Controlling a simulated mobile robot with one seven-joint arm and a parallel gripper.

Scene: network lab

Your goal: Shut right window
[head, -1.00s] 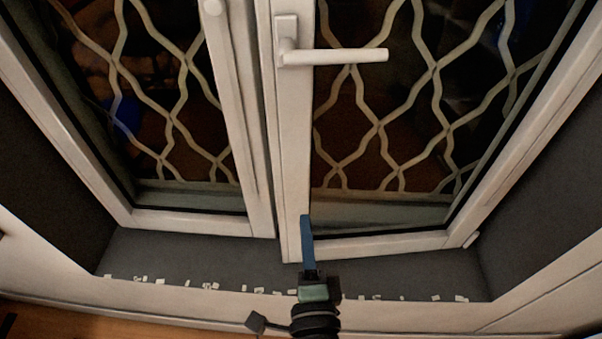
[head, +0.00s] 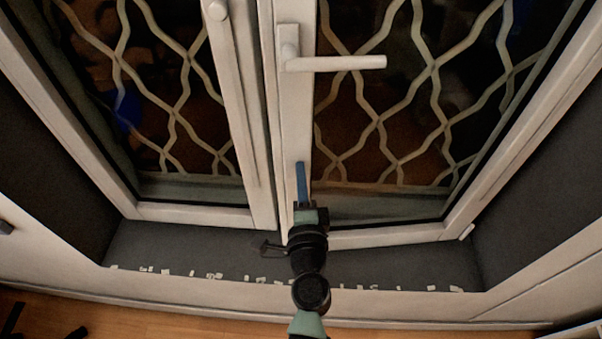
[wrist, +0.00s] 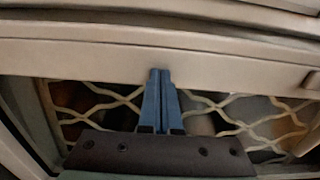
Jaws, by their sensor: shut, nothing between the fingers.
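The right window (head: 465,205) is a white-framed pane with a lattice grille behind the glass. Its white handle (head: 335,63) sits on the left stile and points right. In the head view a narrow dark gap shows between this stile and the left window (head: 245,120). My gripper (head: 301,168) is shut and empty, its blue fingers at the lower part of the right window's stile. In the wrist view the fingertips (wrist: 160,73) lie against or just in front of a white frame bar (wrist: 80,60); I cannot tell whether they touch.
A dark grey sill (head: 190,240) runs below the windows, with small white scraps (head: 215,276) along its front edge. Dark side walls of the recess close in at left and right. A wooden floor (head: 150,318) lies in front.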

